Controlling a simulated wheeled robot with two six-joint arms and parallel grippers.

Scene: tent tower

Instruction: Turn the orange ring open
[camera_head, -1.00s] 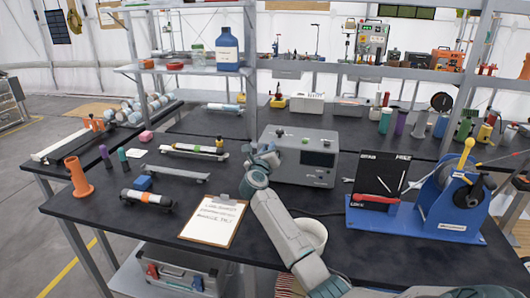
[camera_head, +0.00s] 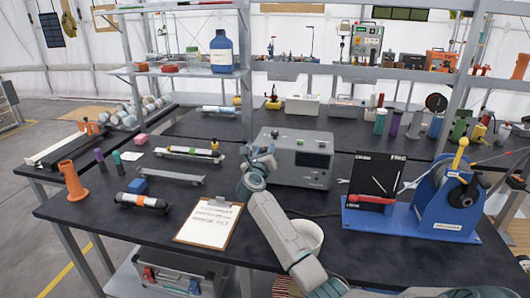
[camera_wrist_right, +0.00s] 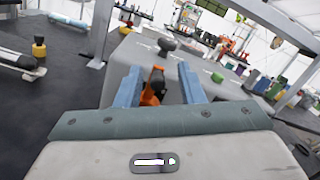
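An orange part with a dark centre (camera_wrist_right: 152,87), which looks like the orange ring, shows in the right wrist view in front of the grey box. It is between the two blue fingers of my right gripper (camera_wrist_right: 160,88), with gaps on both sides. The fingers are apart, and I cannot tell whether either touches it. In the head view my right gripper (camera_head: 260,160) is at the left side of the grey box (camera_head: 296,158) and hides the orange part. My left gripper is not in view.
A clipboard (camera_head: 210,222) lies left of my right arm, and a white bowl (camera_head: 307,236) stands close to its right. A blue reel stand (camera_head: 415,216) is at the right. An orange tube stand (camera_head: 73,181) and several small parts are at the left.

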